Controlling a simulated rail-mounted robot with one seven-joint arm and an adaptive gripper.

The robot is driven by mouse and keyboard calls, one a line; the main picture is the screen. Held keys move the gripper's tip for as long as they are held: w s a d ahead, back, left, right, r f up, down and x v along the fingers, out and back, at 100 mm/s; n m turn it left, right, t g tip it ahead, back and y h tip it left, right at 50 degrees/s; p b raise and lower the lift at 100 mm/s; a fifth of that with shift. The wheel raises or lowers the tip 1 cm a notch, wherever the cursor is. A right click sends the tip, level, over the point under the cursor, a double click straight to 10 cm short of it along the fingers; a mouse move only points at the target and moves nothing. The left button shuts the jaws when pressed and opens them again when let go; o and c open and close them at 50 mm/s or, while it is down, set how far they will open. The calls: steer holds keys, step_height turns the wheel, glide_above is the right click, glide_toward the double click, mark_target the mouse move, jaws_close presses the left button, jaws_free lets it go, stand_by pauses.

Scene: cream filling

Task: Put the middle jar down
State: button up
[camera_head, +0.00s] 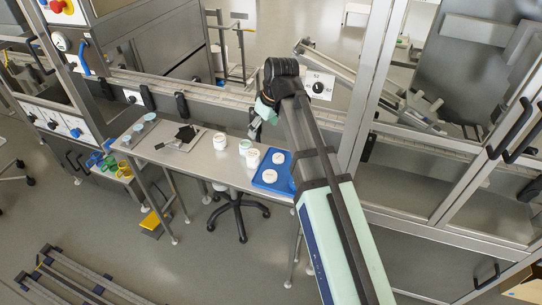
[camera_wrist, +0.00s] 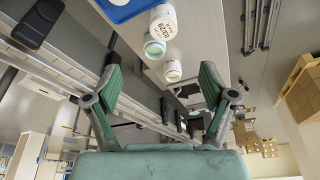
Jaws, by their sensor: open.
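Three white jars stand upright on the long table. The middle jar (camera_head: 245,147), with a greenish rim, stands between the left jar (camera_head: 220,141) and the right jar (camera_head: 253,158). In the wrist view the middle jar (camera_wrist: 154,48) shows its pale green opening, between a jar labelled 03/29 (camera_wrist: 163,22) and another jar (camera_wrist: 173,70). My gripper (camera_head: 257,121) is above the table's back edge, close to the jars. In the wrist view my gripper (camera_wrist: 160,77) has its green fingers spread wide, with nothing held between them.
A blue tray (camera_head: 262,183) with two round white pieces (camera_head: 270,176) lies right of the jars. A metal rail and frame run behind the table (camera_head: 180,155).

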steer(key=p, duration=0.3)
glide_toward(254, 154)
steer(key=shift+n, duration=0.3)
steer(key=x, duration=0.7)
steer(key=shift+w, duration=0.1)
steer(key=shift+p+x, duration=1.35)
steer(key=shift+x, duration=1.35)
steer(key=c, duration=1.4)
steer(key=shift+r, duration=0.1)
